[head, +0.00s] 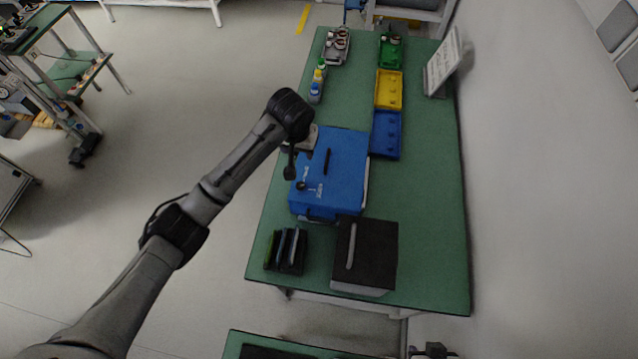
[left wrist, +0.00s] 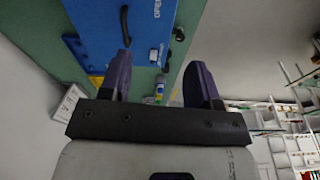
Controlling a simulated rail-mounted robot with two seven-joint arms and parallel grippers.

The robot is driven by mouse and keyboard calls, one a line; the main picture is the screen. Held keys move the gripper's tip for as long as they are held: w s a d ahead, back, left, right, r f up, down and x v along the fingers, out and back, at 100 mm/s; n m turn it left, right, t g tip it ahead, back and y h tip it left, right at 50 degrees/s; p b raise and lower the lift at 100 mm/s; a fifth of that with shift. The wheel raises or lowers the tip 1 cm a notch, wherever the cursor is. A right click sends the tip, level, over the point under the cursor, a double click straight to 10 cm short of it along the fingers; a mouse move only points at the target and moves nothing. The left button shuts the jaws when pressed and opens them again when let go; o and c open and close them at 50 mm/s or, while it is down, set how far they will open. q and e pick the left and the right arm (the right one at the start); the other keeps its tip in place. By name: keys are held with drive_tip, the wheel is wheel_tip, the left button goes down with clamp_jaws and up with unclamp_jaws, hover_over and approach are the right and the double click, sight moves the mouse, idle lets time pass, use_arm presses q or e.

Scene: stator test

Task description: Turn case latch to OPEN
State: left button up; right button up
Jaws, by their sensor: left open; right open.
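A blue case (head: 345,170) lies on the green table with a black handle (head: 327,161) on its top. A small dark latch knob (head: 301,186) sits near its left edge, with white lettering beside it. The right gripper is not visible.
A black box (head: 375,255) and a dark rack (head: 290,250) stand in front of the case. Blue (head: 386,135), yellow (head: 389,90) and green (head: 390,50) bins and several bottles (head: 317,88) are behind it.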

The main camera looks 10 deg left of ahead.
sight(300, 185)
use_arm(q)
drive_tip(key=f+n, duration=0.1)
drive_tip(key=f, duration=0.4)
drive_tip(key=s+f+n+g, duration=0.1)
drive_tip(key=f+n, duration=0.1)
drive_tip(key=f, duration=0.3)
drive_tip(key=f+n+g+b, duration=0.1)
drive_tip(key=f+n, duration=0.1)
drive_tip(key=f, duration=0.3)
drive_tip(key=shift+s+f, duration=0.1)
drive_tip(key=shift+s, duration=0.3)
